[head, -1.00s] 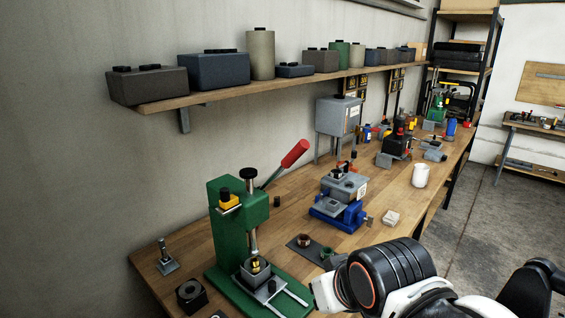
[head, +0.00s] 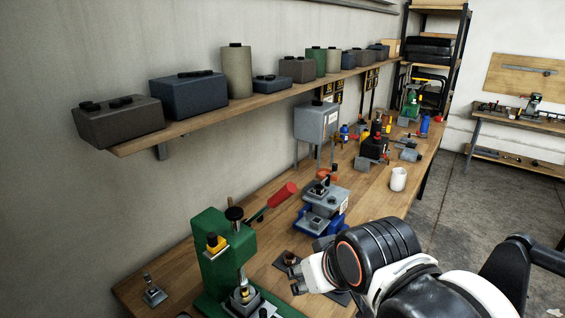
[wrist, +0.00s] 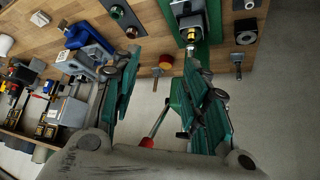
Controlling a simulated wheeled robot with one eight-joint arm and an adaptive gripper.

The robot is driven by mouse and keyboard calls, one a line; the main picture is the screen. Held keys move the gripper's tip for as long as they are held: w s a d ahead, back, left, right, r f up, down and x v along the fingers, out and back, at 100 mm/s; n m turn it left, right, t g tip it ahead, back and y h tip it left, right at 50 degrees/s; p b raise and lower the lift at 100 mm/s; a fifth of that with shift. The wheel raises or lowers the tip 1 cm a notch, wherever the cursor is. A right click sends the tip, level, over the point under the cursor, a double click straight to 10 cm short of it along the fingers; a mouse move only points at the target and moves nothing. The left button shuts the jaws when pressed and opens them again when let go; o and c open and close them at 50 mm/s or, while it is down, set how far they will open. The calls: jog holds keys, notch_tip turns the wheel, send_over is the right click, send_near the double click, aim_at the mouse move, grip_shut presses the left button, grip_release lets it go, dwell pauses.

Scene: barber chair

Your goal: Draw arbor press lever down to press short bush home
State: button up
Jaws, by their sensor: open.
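The green arbor press (head: 212,232) stands at the near end of the bench. Its lever slants up and right to a red grip (head: 283,194). A small brass-coloured piece, likely the short bush (head: 243,291), sits below the ram. My gripper (head: 296,282) is in front of and below the red grip in the head view, apart from the lever. In the wrist view my gripper (wrist: 160,95) has its teal fingers spread wide and nothing between them. The red grip shows there low between the fingers (wrist: 147,142). The press base (wrist: 212,20) shows at the top.
A white mug (head: 398,179) and several tools are farther along the bench. A wall shelf (head: 230,112) with boxes runs above. A small post on a plate (head: 153,291) is left of the press.

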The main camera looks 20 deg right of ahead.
notch_tip(320, 180, up, 13)
jog(key=w+p, duration=0.2)
jog(key=p, duration=0.8)
notch_tip(320, 180, up, 9)
jog(key=n+g+h+p, duration=0.1)
jog(key=n+g+p, duration=0.5)
jog(key=n, duration=0.2)
send_over(282, 194)
jog(key=f, duration=0.4)
jog(key=w+f, duration=0.1)
jog(key=f, duration=0.8)
jog(key=shift+w+d+f, duration=0.2)
jog(key=shift+d+f, duration=0.05)
jog(key=shift+d, duration=0.05)
grip_shut()
